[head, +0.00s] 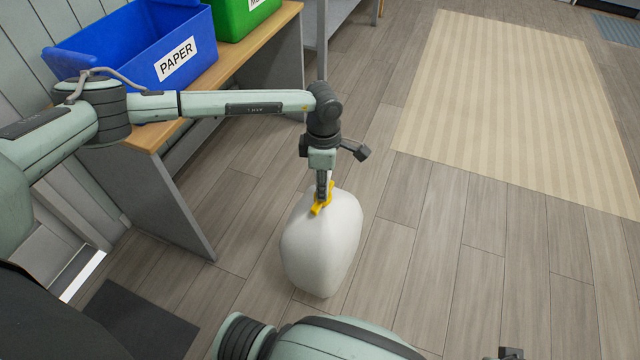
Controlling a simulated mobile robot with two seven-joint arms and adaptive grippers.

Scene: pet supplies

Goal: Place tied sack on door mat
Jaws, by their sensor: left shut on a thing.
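The tied sack (322,245) is white and full, with a yellow tie at its neck. It hangs upright below my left gripper (322,198), which is shut on the neck at the tie. I cannot tell whether its base touches the floor. A dark grey mat (140,325) lies flat at the bottom left, to the left of the sack and apart from it. A small blue-grey mat (617,29) lies at the far top right. I cannot tell for certain which is the door mat. Only a dark bit of my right gripper (510,353) shows at the bottom edge.
A wooden-topped bench (170,128) at the left bears a blue PAPER bin (130,45) and a green bin (240,15). A large striped beige rug (520,95) lies at the upper right. The plank floor around the sack is clear.

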